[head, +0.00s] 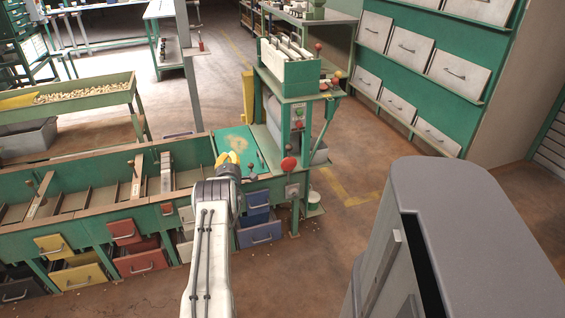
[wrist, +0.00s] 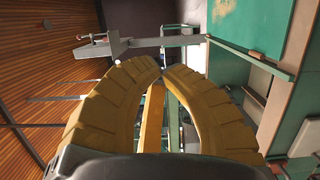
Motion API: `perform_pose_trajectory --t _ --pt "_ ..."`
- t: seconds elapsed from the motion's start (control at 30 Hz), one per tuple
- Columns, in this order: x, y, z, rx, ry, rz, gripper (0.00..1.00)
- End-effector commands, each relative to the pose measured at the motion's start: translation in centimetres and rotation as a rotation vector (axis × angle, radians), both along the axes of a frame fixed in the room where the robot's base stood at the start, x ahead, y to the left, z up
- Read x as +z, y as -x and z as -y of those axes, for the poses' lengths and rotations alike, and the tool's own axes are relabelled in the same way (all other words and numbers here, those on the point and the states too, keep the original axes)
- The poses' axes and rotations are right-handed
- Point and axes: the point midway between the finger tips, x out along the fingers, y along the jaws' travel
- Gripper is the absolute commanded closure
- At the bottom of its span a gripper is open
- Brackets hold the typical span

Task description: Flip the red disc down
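The red disc (head: 289,164) is at the right end of the green hopper bench, at the foot of the green post, just above a small pale plate (head: 292,190). I cannot tell how it is hinged. My gripper (head: 230,158) has yellow fingers and is over the bench's green end, to the left of the disc and apart from it. In the wrist view the fingertips of my gripper (wrist: 163,69) come together with nothing seen between them. The red disc does not show in the wrist view.
A dark-knobbed lever (head: 252,168) stands between my gripper and the disc. Coloured drawers (head: 260,233) line the bench front. A green-and-white unit (head: 288,70) tops the post. A grey cabinet (head: 470,230) is at the near right. Brown floor (head: 345,195) lies open between.

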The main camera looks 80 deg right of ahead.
Motion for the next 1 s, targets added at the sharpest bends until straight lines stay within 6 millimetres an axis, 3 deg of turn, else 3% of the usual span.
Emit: perform_pose_trajectory --t 0.03,0.2,0.4,0.63,1.0 --pt "-2.3 2.5 0.4 -0.034 0.030 -0.029 1.00" --pt "-6.2 8.9 0.7 -0.128 0.133 -0.128 1.00" --pt "-9.0 13.7 0.0 -0.205 0.209 -0.210 1.00" --pt "-10.2 16.0 -0.5 -0.244 0.243 -0.251 1.00" --pt "-10.3 16.2 -0.6 -0.247 0.246 -0.254 1.00"
